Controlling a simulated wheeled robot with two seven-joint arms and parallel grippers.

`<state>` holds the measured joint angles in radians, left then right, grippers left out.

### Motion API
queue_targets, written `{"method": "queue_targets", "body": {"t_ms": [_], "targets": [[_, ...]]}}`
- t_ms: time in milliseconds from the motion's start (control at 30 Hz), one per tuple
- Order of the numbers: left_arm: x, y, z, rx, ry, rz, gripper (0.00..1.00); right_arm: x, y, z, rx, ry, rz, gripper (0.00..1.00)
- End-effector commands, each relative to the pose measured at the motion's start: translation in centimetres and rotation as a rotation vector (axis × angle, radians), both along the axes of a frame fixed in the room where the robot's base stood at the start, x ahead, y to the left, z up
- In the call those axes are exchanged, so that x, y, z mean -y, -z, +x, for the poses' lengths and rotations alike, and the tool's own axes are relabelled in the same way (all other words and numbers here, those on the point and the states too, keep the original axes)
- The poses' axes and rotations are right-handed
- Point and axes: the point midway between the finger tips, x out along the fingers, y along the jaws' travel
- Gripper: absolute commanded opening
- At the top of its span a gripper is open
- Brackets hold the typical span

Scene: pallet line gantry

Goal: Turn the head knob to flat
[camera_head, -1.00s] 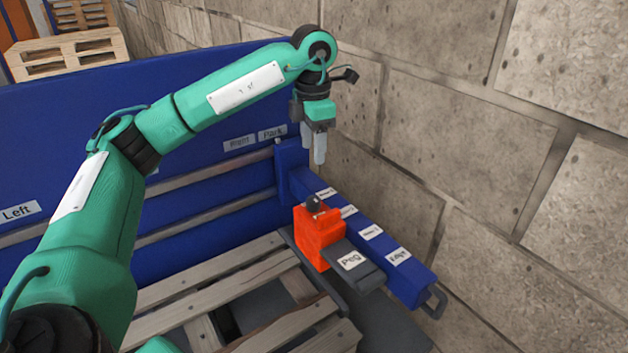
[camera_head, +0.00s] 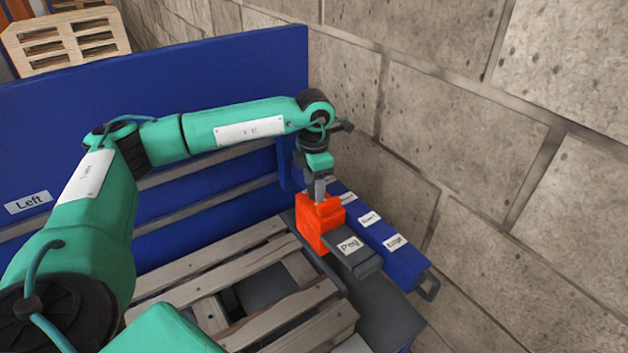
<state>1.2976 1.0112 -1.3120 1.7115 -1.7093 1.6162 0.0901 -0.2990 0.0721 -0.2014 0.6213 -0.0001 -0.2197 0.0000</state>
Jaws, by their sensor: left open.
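The orange head (camera_head: 318,226) sits beside a dark block labelled "Peg" (camera_head: 362,260). Its dark knob is hidden now behind my left gripper's fingers. My left gripper (camera_head: 320,192) points down at the top of the orange head, with its fingertips at the knob's place. It is open; whether the fingers touch the knob, I cannot tell. The blue beam (camera_head: 408,268) with several white labels runs along the right of the head. The labels are too small to read surely. My right gripper is not in view.
A wooden slatted pallet (camera_head: 215,260) lies below and left of the head. A blue panel with a "Left" label (camera_head: 28,202) stands behind it. A stone block wall (camera_head: 450,120) closes off the right side. Another pallet (camera_head: 65,42) stands at the back left.

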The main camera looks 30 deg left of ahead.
Motion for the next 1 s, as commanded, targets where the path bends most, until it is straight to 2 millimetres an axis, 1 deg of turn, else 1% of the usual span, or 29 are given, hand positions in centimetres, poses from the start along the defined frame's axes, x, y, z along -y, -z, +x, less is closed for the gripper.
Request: {"method": "queue_targets", "body": {"t_ms": [100, 133, 333, 367, 667, 867, 1000], "targets": [[0.0, 0.0, 0.0, 0.0, 0.0, 0.0, 0.53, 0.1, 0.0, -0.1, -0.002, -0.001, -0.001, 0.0], [0.0, 0.0, 0.0, 0.0, 0.0, 0.0, 0.49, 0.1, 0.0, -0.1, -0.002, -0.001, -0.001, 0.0], [0.0, 0.0, 0.0, 0.0, 0.0, 0.0, 0.1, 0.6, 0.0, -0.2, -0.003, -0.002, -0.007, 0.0], [0.0, 0.0, 0.0, 0.0, 0.0, 0.0, 0.08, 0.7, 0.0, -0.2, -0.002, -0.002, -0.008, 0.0], [0.0, 0.1, 0.0, 0.001, 0.035, -0.001, 0.08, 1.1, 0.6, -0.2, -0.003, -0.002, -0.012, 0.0], [0.0, 0.3, 0.0, 0.002, 0.139, 0.0, 0.08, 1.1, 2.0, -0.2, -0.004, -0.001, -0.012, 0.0], [0.0, 0.4, 0.1, 0.003, 0.252, -0.001, 0.08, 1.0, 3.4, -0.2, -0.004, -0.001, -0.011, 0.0]]}}
